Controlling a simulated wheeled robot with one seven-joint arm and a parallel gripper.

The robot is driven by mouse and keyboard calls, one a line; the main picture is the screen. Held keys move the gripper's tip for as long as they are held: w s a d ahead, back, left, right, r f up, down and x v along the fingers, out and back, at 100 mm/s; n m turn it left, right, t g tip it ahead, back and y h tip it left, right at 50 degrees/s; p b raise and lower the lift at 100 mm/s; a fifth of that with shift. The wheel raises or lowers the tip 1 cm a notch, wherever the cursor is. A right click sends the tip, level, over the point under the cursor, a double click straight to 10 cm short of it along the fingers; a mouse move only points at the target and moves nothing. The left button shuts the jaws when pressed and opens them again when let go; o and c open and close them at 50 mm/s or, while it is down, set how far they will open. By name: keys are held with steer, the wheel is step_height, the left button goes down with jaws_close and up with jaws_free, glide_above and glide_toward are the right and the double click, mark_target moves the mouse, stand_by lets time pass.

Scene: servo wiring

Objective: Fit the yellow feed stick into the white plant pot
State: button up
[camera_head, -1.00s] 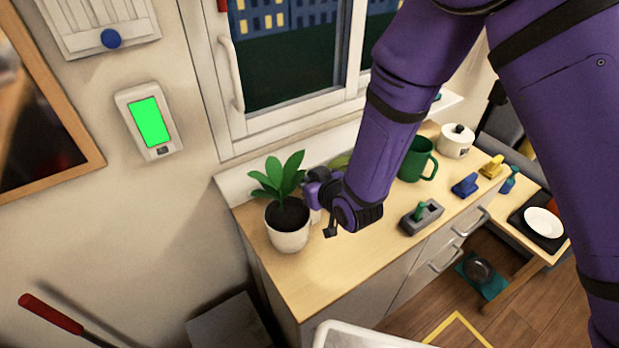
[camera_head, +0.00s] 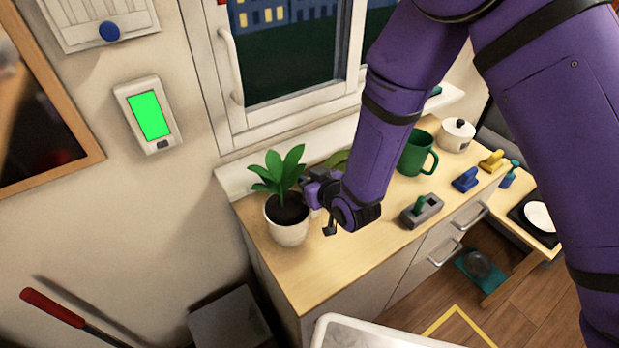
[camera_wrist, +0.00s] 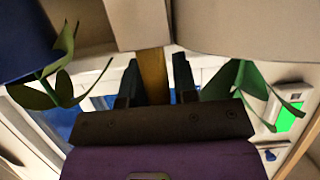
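The white plant pot (camera_head: 287,232) stands at the left end of the counter with dark soil and a leafy green plant (camera_head: 279,177). My gripper (camera_head: 312,194) is just right of the pot's rim, partly hidden by my wrist. In the wrist view, which looks upside down, my gripper (camera_wrist: 157,82) has its fingers on either side of the yellow feed stick (camera_wrist: 153,72) and appears shut on it. The stick's far end is hidden there. A large pale rounded surface (camera_wrist: 245,30) with leaves at the upper right looks like the white pot. The stick looks beside it, not in it.
A dark blue pot (camera_wrist: 25,42) with leaves shows in the wrist view. On the counter (camera_head: 300,280) are a green mug (camera_head: 413,156), a grey block with a green peg (camera_head: 421,211), blue and yellow pieces and a white lidded pot (camera_head: 457,135). The counter's front is clear.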

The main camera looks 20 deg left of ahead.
steer(key=o, duration=0.3)
steer(key=v, duration=1)
steer(key=shift+s+d+r, duration=0.2)
steer(key=shift+d+r, duration=0.05)
steer(key=shift+d, duration=0.05)
